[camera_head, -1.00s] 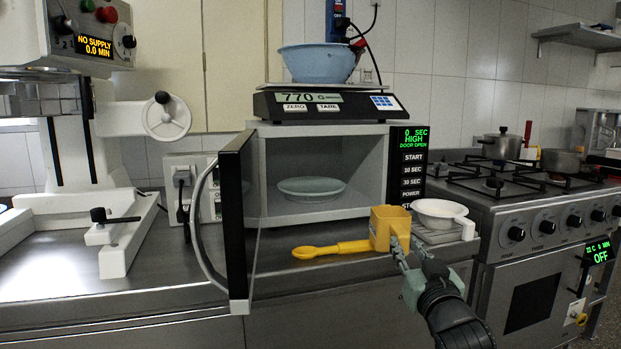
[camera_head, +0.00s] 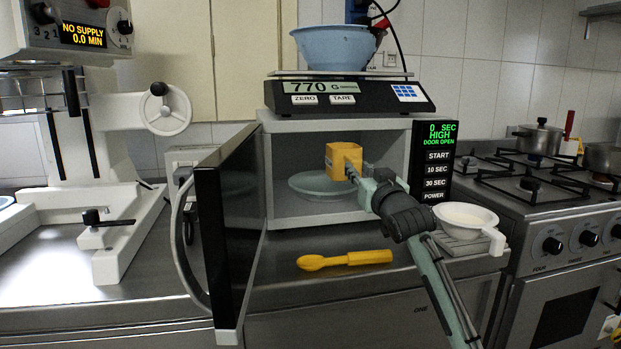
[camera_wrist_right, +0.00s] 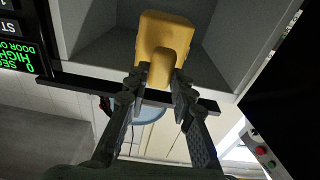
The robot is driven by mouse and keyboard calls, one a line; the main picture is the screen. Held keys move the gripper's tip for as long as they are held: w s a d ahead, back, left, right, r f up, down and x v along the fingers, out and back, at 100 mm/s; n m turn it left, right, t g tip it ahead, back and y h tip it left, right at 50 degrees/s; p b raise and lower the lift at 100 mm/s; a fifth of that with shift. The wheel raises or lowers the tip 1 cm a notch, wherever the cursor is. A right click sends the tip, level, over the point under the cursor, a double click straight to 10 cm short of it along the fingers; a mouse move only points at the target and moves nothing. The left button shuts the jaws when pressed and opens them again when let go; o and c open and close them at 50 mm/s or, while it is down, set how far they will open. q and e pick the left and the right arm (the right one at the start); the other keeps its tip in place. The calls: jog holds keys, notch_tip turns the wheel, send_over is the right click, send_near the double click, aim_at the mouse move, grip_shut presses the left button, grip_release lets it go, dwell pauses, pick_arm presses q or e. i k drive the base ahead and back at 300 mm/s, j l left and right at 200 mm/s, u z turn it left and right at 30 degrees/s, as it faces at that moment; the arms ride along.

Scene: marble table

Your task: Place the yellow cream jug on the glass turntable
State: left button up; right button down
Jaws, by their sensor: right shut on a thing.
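The yellow cream jug (camera_head: 342,160) is held in the open microwave, above the glass turntable (camera_head: 310,187). In the right wrist view the jug (camera_wrist_right: 166,35) sits between the fingertips. My right gripper (camera_head: 357,174) is shut on the jug at its near right side; the fingers also show in the wrist view (camera_wrist_right: 161,82). The turntable is a pale round plate on the microwave floor, partly hidden by my right arm. I cannot tell from the head view how far the jug is above the plate. My left gripper is not in view.
The microwave door (camera_head: 229,231) stands open on the left. A yellow spoon (camera_head: 345,260) lies on the steel counter in front. A white cup (camera_head: 468,217) stands on the right, by the stove (camera_head: 560,215). A scale (camera_head: 349,96) with a blue bowl (camera_head: 336,47) tops the microwave.

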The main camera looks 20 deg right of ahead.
aim_at(325, 181)
jog(key=i+l, duration=0.25)
jog(key=i, duration=0.2)
jog(key=i+l, duration=0.2)
jog(key=i, duration=0.25)
jog(key=u, duration=0.05)
